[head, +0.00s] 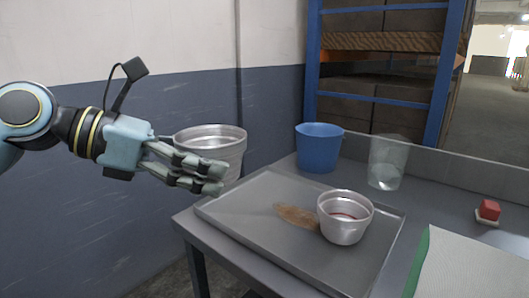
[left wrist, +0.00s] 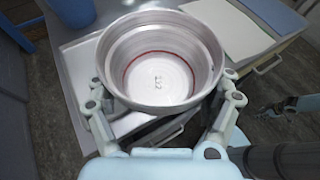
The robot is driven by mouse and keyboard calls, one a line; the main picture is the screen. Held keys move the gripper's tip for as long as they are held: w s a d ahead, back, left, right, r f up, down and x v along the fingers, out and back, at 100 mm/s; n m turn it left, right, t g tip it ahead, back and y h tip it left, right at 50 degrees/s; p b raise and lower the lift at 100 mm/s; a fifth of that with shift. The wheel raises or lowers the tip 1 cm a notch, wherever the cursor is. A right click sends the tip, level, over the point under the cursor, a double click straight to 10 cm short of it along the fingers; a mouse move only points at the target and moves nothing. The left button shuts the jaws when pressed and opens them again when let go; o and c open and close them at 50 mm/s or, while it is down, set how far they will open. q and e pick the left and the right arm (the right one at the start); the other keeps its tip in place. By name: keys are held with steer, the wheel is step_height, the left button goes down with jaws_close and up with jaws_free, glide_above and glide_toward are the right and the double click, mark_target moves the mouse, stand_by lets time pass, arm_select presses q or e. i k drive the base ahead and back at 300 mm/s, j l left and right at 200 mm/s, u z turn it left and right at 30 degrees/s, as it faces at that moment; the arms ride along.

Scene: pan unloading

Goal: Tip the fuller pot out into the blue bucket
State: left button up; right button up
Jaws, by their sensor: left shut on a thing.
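My left gripper (head: 215,178) is shut on a metal pot (head: 212,138), held upright in the air left of the table. In the left wrist view the pot (left wrist: 160,30) sits between the fingers; I see a red ring inside and small dark marks at its bottom, no clear heap of contents. A second metal pot (head: 343,229), also with a red line inside, stands on the grey tray (head: 245,184); its contents are hard to tell. The blue bucket (head: 318,150) stands behind the tray, apart from the held pot; it also shows in the left wrist view (left wrist: 72,10).
A brown flat patch or piece (head: 297,216) lies on the tray beside the second pot. A clear cup (head: 387,163) stands right of the bucket. A red block (head: 489,209) and a pale green-edged mat (head: 470,265) are at right. A blue-framed shelf (head: 448,75) stands behind.

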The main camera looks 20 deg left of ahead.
mark_target(319, 144)
steer(key=i+j, duration=0.1)
steer(key=j, duration=0.85)
steer(key=i+j, duration=0.15)
steer(key=j, duration=0.3)
steer(key=j+z, duration=0.1)
steer(key=z, duration=0.3)
steer(key=j+z, duration=0.1)
steer(key=z, duration=0.35)
steer(key=j+z, duration=0.1)
steer(key=z, duration=0.3)
steer(key=j+z, duration=0.1)
steer(key=z, duration=0.35)
